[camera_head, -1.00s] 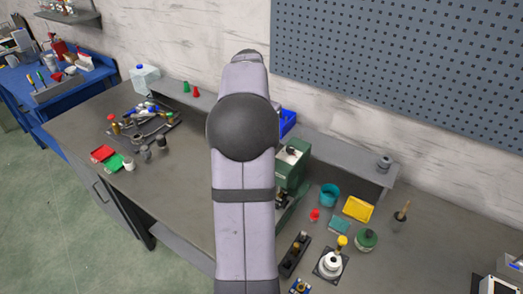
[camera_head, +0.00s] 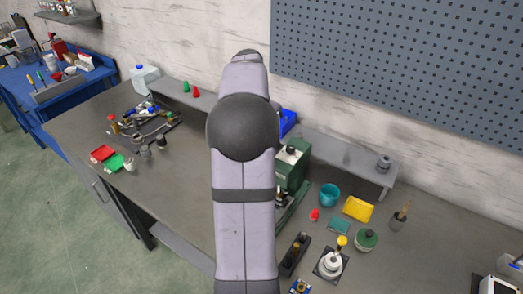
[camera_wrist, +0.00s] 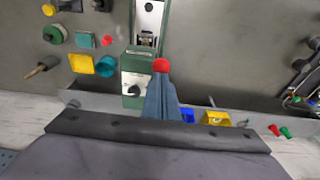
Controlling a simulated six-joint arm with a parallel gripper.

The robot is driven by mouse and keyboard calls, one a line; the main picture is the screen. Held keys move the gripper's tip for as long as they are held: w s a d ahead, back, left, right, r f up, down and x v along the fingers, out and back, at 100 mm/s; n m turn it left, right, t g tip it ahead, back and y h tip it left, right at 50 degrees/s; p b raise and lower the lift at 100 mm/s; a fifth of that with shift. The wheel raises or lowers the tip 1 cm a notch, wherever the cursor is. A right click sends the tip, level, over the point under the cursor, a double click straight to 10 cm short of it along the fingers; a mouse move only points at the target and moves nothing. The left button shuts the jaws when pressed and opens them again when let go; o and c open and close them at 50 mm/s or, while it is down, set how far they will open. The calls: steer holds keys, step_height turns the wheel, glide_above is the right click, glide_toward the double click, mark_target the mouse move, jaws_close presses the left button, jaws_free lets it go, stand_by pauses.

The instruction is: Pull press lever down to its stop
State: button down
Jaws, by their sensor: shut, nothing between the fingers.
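The green press (camera_head: 293,168) stands on the bench, partly hidden behind my arm in the head view. In the wrist view its green body (camera_wrist: 131,97) carries a pale plate with a dark knob, and its base (camera_wrist: 149,20) extends toward the top. A red ball knob (camera_wrist: 161,66), apparently the press lever's end, shows right at my fingertips; the lever's shaft is hidden. My gripper (camera_wrist: 161,80) is shut, its blue-grey fingers together with nothing between them. The fingertips overlap the knob's edge in the picture; I cannot tell whether they touch it. The head view hides my gripper.
A teal cup (camera_head: 329,195), a yellow tray (camera_head: 358,209) and a green round item (camera_head: 366,240) stand right of the press. A raised grey shelf (camera_head: 345,155) runs along the wall behind.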

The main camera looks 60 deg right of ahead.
steer(key=shift+f+b, duration=0.55)
steer(key=shift+f, duration=0.35)
steer(key=shift+a+f+b, duration=0.35)
stand_by(0.4)
steer(key=shift+a+f+b, duration=0.35)
steer(key=shift+f+b, duration=0.1)
steer(key=shift+f, duration=0.15)
steer(key=shift+a+f+b, duration=0.3)
steer(key=shift+f+b, duration=0.05)
steer(key=shift+b, duration=0.1)
steer(key=shift+f, duration=0.1)
stand_by(0.5)
